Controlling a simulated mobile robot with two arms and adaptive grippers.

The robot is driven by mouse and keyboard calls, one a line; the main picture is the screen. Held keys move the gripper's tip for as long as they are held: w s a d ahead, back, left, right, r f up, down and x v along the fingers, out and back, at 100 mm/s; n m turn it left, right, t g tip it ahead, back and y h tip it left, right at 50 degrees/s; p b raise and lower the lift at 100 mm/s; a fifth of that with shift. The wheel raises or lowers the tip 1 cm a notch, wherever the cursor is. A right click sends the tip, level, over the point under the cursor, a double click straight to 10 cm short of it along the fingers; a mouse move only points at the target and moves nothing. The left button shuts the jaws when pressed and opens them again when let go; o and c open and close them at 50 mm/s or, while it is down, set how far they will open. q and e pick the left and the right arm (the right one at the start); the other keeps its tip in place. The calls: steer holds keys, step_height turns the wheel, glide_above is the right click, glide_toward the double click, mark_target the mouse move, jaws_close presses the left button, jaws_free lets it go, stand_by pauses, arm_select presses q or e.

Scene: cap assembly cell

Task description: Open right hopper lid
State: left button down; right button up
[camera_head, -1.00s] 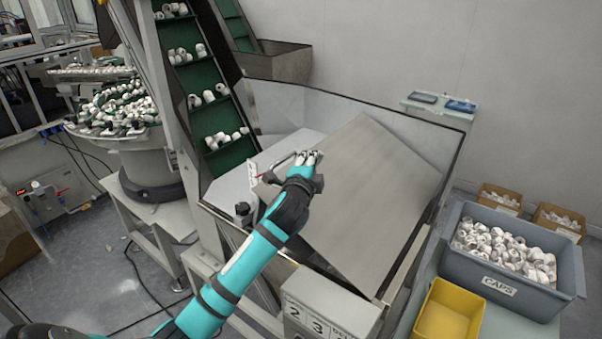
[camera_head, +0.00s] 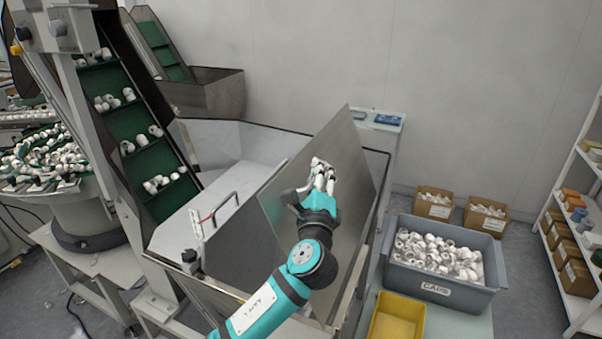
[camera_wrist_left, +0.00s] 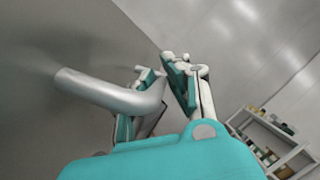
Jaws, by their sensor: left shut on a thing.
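The right hopper lid (camera_head: 345,235) is a grey metal sheet, swung up and steeply tilted above the hopper (camera_head: 210,145). My left gripper (camera_head: 320,172) is at the upper part of the lid's near face, with its fingers pointing up. In the left wrist view, a bent metal handle (camera_wrist_left: 110,92) comes off a grey surface and runs to the gripper fingers (camera_wrist_left: 172,85), which are shut on it. The fingers and hand hide part of the handle. The left panel (camera_head: 225,222) lies low, with its own handle (camera_head: 222,208). My right gripper is in neither view.
A grey bin of caps (camera_head: 440,290) and a yellow tray (camera_head: 397,318) stand at the right of the hopper. A green cleated conveyor (camera_head: 135,130) rises at the left. Cardboard boxes (camera_head: 434,203) and a shelf (camera_head: 578,230) stand farther right.

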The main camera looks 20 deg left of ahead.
arm_select(q)
steer(key=shift+d+r+m, duration=0.25)
steer(key=shift+d+m, duration=0.05)
steer(key=shift+d, duration=0.25)
steer(key=c, duration=1.4)
jaws_free()
steer(key=shift+f, duration=0.1)
steer(key=shift+s+f, duration=0.1)
steer(key=v, duration=1.1)
steer(key=shift+s+d, duration=0.1)
steer(key=shift+s, duration=0.3)
steer(key=shift+f, duration=0.15)
